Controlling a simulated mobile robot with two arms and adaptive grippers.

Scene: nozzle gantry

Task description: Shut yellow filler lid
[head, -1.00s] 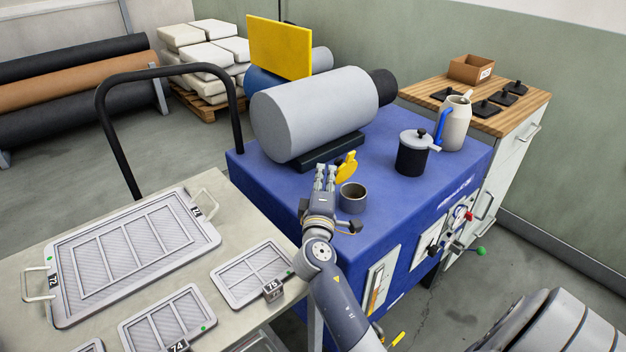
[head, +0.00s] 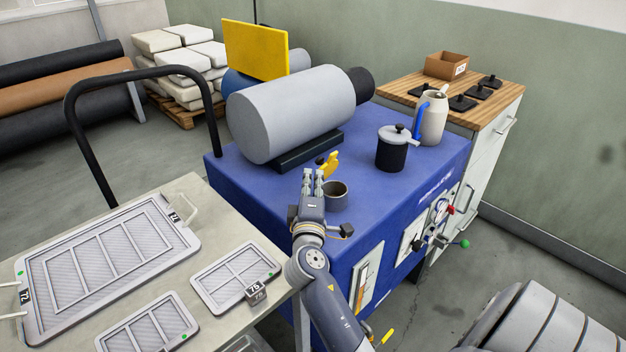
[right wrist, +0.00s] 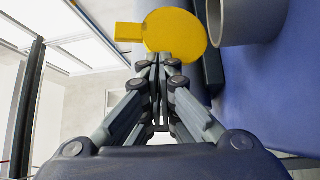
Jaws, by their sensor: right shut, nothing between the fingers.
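The yellow filler lid (head: 330,163) stands open, raised on edge behind the grey round filler neck (head: 335,196) on the blue machine top. In the right wrist view the lid is a yellow disc with a tab (right wrist: 176,32), and the open filler neck (right wrist: 250,20) is to its right. My right gripper (head: 313,176) is shut and empty, just left of the neck and close to the lid. In the right wrist view its fingertips (right wrist: 160,62) overlap the disc's lower edge; I cannot tell whether they touch it. My left gripper is out of view.
A large grey cylinder (head: 290,110) lies on the machine behind the lid. A black canister (head: 391,152) and a cream jug (head: 433,117) stand to the right. A pale table with framed screens (head: 105,250) is at left. The blue top (head: 370,195) is clear right of the neck.

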